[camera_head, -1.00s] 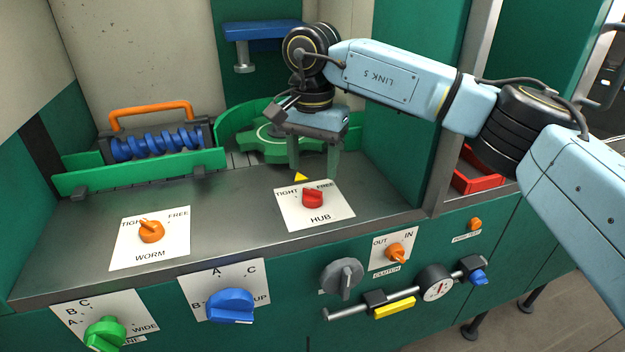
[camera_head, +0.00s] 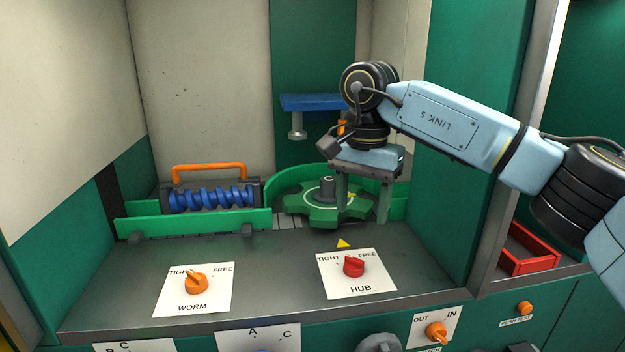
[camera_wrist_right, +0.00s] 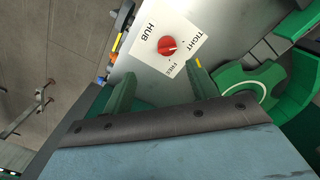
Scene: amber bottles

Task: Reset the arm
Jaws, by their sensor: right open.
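My right arm reaches in from the right in the head view. Its right gripper (camera_head: 362,205) points down with two green-grey fingers spread apart and nothing between them. It hangs at the right part of the green star wheel (camera_head: 322,217), in front of it in the picture; I cannot tell whether they touch. In the right wrist view the open fingers (camera_wrist_right: 160,85) show with the red HUB knob (camera_wrist_right: 167,45) beyond them. The HUB knob (camera_head: 353,266) sits on its white plate in front of the gripper. My left gripper is not in view.
A blue worm screw (camera_head: 210,198) with an orange handle (camera_head: 209,168) lies left of the wheel. An orange WORM knob (camera_head: 195,283) is on the grey deck. A blue bracket (camera_head: 318,102) is on the back wall. A red tray (camera_head: 530,252) stands right, beyond a post.

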